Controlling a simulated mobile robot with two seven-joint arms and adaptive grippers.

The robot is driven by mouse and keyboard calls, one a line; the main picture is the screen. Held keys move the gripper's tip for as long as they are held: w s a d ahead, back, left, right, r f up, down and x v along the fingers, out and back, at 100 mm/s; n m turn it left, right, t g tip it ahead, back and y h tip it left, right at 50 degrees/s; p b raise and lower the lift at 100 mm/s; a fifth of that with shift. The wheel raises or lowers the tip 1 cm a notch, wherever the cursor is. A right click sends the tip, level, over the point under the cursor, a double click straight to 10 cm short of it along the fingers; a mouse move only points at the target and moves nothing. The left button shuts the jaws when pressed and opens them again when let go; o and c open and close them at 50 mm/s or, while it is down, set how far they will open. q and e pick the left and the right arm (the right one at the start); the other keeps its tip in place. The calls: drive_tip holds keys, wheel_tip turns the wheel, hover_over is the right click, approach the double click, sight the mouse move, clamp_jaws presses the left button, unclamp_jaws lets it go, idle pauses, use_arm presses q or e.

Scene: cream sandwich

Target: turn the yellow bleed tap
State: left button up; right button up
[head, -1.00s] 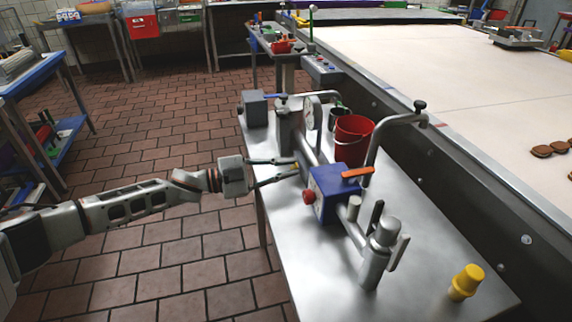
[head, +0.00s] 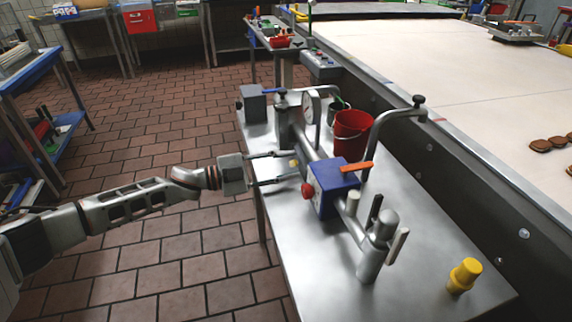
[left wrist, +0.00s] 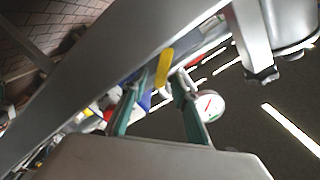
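The yellow bleed tap (head: 293,163) shows as a small yellow piece on the near-left side of the steel pipe machine, beside the blue box (head: 333,188). My left gripper (head: 297,166) reaches in from the left with its fingers apart, one above and one below the tap in the head view. In the left wrist view the yellow tap lever (left wrist: 164,68) stands upright in the gap just beyond the open fingertips (left wrist: 158,82). I cannot tell whether a finger touches it. My right gripper is in neither view.
The machine stands on a steel table (head: 420,240). A red knob (head: 307,190), an orange lever (head: 356,167), a red bucket (head: 352,130) and a dial gauge (head: 311,108) are close by. A yellow fitting (head: 465,274) stands front right. The tiled floor at left is free.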

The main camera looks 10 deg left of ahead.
use_arm(q)
drive_tip(key=shift+a, duration=0.1)
drive_tip(key=v, duration=1.1)
drive_tip(key=shift+s+a, duration=0.15)
drive_tip(key=shift+a, duration=0.25)
